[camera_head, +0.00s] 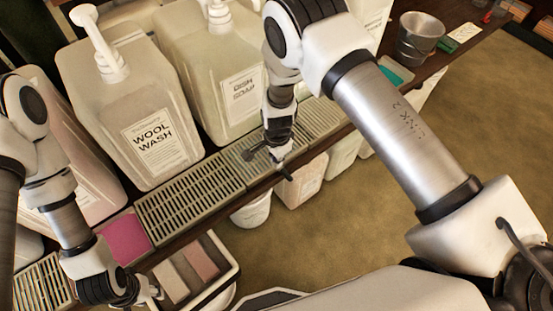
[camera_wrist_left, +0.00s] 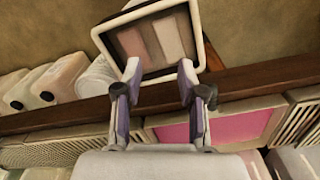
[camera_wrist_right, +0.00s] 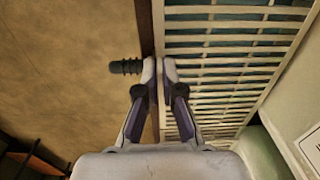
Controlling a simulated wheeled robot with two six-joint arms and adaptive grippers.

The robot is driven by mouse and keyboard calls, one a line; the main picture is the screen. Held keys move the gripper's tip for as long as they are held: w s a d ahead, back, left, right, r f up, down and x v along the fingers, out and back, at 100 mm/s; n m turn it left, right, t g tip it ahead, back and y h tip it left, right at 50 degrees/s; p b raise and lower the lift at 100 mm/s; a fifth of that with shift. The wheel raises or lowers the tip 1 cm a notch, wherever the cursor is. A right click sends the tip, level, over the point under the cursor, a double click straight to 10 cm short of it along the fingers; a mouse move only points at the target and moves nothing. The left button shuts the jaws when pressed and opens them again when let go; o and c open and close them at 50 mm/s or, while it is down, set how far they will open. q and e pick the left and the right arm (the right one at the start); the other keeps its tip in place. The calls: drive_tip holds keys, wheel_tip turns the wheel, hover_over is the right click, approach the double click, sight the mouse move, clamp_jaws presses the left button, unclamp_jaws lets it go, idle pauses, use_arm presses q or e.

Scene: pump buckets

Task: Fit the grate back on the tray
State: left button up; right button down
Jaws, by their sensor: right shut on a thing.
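A pale slatted grate (camera_head: 262,158) lies in the row of trays along the shelf edge, with greenish colour showing through its slats. It fills the right of the right wrist view (camera_wrist_right: 235,58). My right gripper (camera_head: 280,162) is shut at the grate's front edge, its fingertips (camera_wrist_right: 159,68) close together there. Whether the grate sits flat or slightly raised I cannot tell. A pink open-topped tray (camera_head: 125,237) shows no slats over it; it also shows in the left wrist view (camera_wrist_left: 248,127). My left gripper (camera_wrist_left: 155,85) is open beside the pink tray, its fingertips near a pale-rimmed bin.
The bin (camera_head: 236,268) holds several coloured blocks. Large pump bottles (camera_head: 125,110) stand behind the trays. More grates (camera_head: 190,203) flank the pink tray and the held grate. A dark ribbed knob (camera_wrist_right: 126,66) sticks out beside my right fingertips. A metal bucket (camera_head: 420,38) stands far right.

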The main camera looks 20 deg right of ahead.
drive_tip(key=c, duration=1.2)
unclamp_jaws()
drive_tip(key=shift+c, duration=0.2)
